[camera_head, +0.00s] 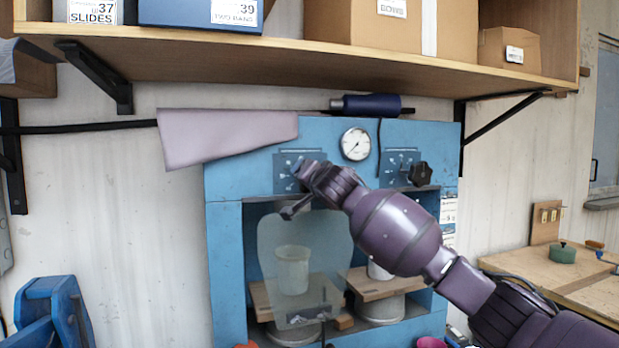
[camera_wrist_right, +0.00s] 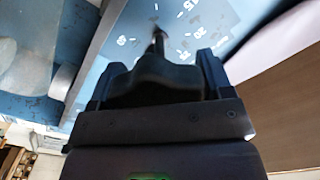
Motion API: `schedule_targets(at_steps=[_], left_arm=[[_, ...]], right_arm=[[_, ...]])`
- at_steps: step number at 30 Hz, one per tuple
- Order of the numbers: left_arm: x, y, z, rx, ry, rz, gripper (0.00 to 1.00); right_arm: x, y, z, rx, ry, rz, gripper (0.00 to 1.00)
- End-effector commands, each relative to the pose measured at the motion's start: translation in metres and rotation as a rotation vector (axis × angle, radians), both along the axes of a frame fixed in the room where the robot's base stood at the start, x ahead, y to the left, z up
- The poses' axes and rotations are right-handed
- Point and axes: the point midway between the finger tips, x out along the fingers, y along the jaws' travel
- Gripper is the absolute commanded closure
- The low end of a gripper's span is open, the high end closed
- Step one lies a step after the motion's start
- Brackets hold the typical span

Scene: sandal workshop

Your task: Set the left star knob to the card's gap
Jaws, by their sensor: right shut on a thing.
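The press (camera_head: 232,170) is blue and carries two dial plates with a round gauge (camera_head: 356,144) between them. My right gripper (camera_head: 303,178) is at the left dial plate (camera_head: 284,168). In the right wrist view its fingers are shut on the dark left star knob (camera_wrist_right: 160,78), one on each side. The knob's tip points at the blue dial face (camera_wrist_right: 215,28), which has white ticks and numbers. In the head view the gripper hides the knob. A white card (camera_head: 448,210) is on the press's right side, its print too small to read fully. My left gripper is not in view.
The right star knob (camera_head: 420,174) is black and stands free. A clear shield (camera_head: 300,240) hangs below my right gripper, in front of a pale cup (camera_head: 292,270).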

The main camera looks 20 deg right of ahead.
Motion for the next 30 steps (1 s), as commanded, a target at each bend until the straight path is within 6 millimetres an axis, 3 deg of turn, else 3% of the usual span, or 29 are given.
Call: schedule_targets(at_steps=[13, 30], left_arm=[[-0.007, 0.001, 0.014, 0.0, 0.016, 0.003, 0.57], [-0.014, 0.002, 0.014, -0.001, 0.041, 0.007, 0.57]], right_arm=[[0.0, 0.001, 0.002, -0.351, -0.01, 0.001, 0.51], [0.0, 0.001, 0.001, -0.897, -0.029, -0.001, 0.51]])
